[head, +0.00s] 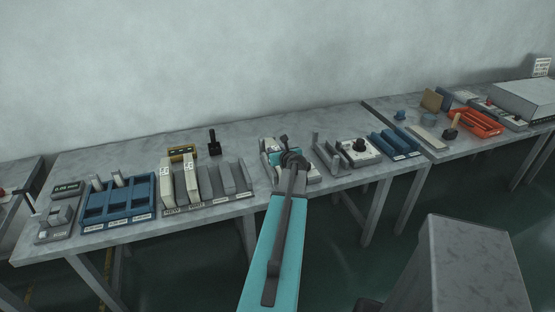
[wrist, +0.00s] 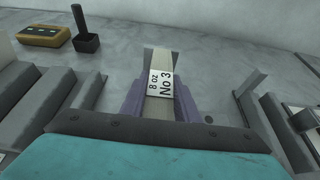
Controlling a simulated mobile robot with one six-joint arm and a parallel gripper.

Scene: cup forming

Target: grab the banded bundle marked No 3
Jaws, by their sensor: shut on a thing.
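The banded bundle marked No 3 (wrist: 158,59) shows in the wrist view as a pale block with a white label (wrist: 162,84) reading "8 oz No 3". It lies between the two purple-grey fingers of my gripper (wrist: 160,92), which are shut on it. In the head view my teal arm reaches over the table, and my gripper is mostly hidden behind my wrist. The bundle cannot be made out there. Two similar pale bundles (head: 180,180) stand in a grey slotted rack (head: 215,203) left of my arm.
A blue tray (head: 120,212) stands left of the rack. A dark upright tool (head: 214,143) and a yellow-black device (head: 182,153) sit behind the rack. A unit with a black knob (head: 358,150) and blue bins (head: 395,146) are right of my arm. Bare tabletop lies at the back.

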